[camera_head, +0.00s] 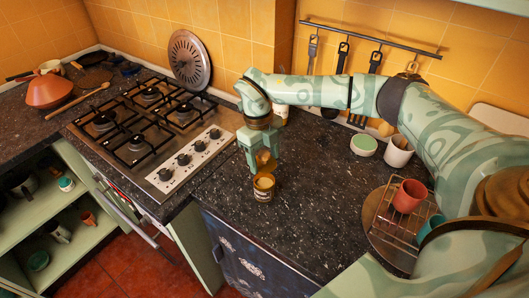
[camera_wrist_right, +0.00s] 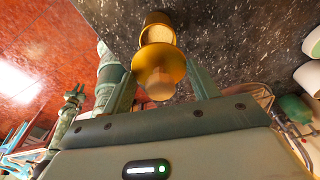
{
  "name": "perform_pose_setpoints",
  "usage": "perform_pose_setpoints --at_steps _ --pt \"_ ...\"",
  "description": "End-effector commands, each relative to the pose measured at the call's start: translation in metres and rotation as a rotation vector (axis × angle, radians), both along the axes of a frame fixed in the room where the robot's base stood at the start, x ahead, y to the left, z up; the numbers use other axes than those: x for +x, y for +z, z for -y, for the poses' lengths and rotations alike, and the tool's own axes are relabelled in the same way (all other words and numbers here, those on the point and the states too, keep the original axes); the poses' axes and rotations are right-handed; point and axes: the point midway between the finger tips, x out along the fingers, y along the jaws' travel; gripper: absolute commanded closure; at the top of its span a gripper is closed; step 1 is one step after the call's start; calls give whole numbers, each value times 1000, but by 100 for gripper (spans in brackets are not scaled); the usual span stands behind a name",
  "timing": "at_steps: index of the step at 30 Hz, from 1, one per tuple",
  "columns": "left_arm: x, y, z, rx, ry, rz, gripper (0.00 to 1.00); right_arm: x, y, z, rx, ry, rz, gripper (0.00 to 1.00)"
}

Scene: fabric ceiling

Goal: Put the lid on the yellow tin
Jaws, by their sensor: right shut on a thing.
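The yellow tin (camera_head: 264,188) stands upright on the dark counter, right of the stove, with its open top showing. It also shows at the top of the wrist view (camera_wrist_right: 157,30). My right gripper (camera_head: 262,158) is above the tin, pointing down. It is shut on the lid's pale knob; the round yellow lid (camera_wrist_right: 160,60) sits between its fingers in the wrist view. The lid (camera_head: 265,160) is partly hidden by the fingers in the head view. A gap separates lid and tin. My left gripper (camera_wrist_right: 74,93) seems to show small at the wrist view's left; its jaws are unclear.
A gas stove (camera_head: 155,125) lies to the left. A white mug (camera_head: 398,152), a green-topped round container (camera_head: 364,145) and a wire rack (camera_head: 395,222) with cups stand to the right. Utensils hang on the back wall. The counter around the tin is clear.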

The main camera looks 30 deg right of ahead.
Motion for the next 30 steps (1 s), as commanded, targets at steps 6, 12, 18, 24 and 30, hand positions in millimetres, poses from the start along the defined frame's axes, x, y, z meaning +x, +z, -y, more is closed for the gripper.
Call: perform_pose_setpoints --at_steps 6,12,18,24,30 --pt "-1 -11 0 0 -1 -3 81 0 -13 1 -1 -22 -1 65" --pt "-3 -31 0 0 -1 -9 81 0 -33 0 0 -19 -1 65" --pt "-5 -44 -1 1 -1 -13 81 0 -49 0 -1 -18 -1 65" --pt "-5 -45 -2 3 0 -14 81 0 -56 0 0 -17 2 65" --pt "-4 -44 -3 4 0 -12 81 0 -56 0 0 -17 2 65"
